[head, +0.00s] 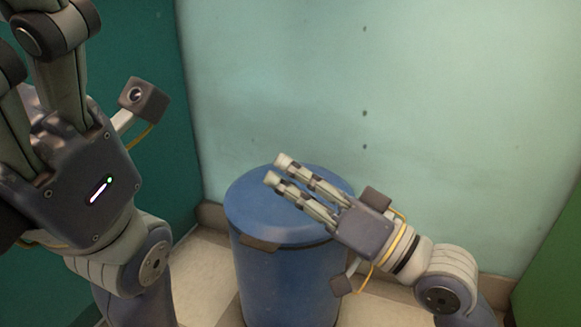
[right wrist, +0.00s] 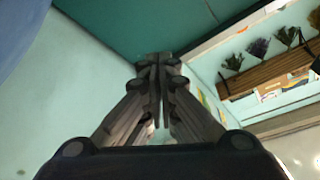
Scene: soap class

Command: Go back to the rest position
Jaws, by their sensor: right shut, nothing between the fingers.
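My right gripper (head: 277,169) is in front of and above the lid of a blue bin (head: 285,280) in the head view, its fingers pointing left. In the right wrist view my right gripper (right wrist: 158,62) has its fingertips together with nothing between them. My left gripper (head: 65,45) is large and close at the left of the head view. Its fingers point up and their tips are out of frame, so its opening does not show.
The blue bin stands on a tiled floor (head: 205,270) by a pale teal wall (head: 440,130). A dark green wall (head: 165,60) is at the left and a green surface (head: 555,255) at the right. The right wrist view shows a wooden planter (right wrist: 265,75) with several plants.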

